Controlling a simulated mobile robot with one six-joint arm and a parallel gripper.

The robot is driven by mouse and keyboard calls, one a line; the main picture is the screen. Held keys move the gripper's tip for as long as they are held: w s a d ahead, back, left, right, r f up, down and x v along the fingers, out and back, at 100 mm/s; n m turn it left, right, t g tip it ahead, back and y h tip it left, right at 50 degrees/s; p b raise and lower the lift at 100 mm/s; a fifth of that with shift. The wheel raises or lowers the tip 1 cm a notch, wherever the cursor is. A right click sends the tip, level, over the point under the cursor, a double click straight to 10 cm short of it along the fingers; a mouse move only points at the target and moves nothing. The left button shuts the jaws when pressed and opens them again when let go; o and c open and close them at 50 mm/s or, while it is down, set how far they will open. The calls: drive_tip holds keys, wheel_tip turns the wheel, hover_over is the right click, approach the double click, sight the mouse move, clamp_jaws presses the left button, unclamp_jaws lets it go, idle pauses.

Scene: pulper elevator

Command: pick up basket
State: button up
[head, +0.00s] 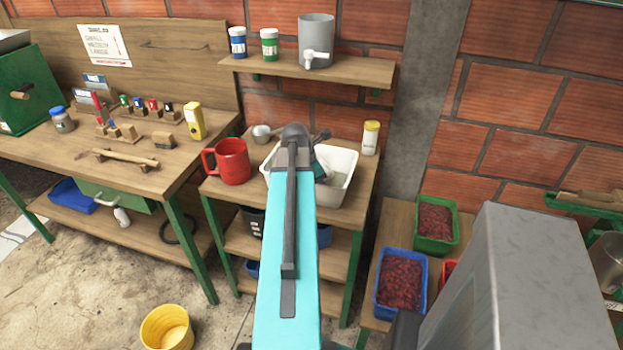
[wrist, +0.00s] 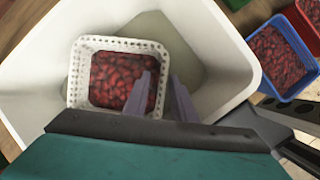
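The basket (wrist: 105,44) is white and perforated, filled with red coffee cherries. It sits inside a white tub (wrist: 215,30) in the wrist view. My gripper (wrist: 162,82) reaches down into the tub with its fingers apart. One finger is over the inside of the basket, the other outside its right wall, so they straddle that wall. Whether they touch it cannot be told. In the head view the tub (head: 347,190) stands on a wooden table; my arm hides the basket and the fingers there.
A red mug (head: 231,162) stands left of the tub, and a yellow-lidded jar (head: 370,138) behind it at right. A shelf (head: 310,67) hangs above. Blue (head: 388,309) and green (head: 448,243) crates of cherries stand lower right. A yellow bucket (head: 167,328) is on the floor.

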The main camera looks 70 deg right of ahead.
drive_tip(key=shift+f, duration=0.25)
idle(0.6)
clamp_jaws()
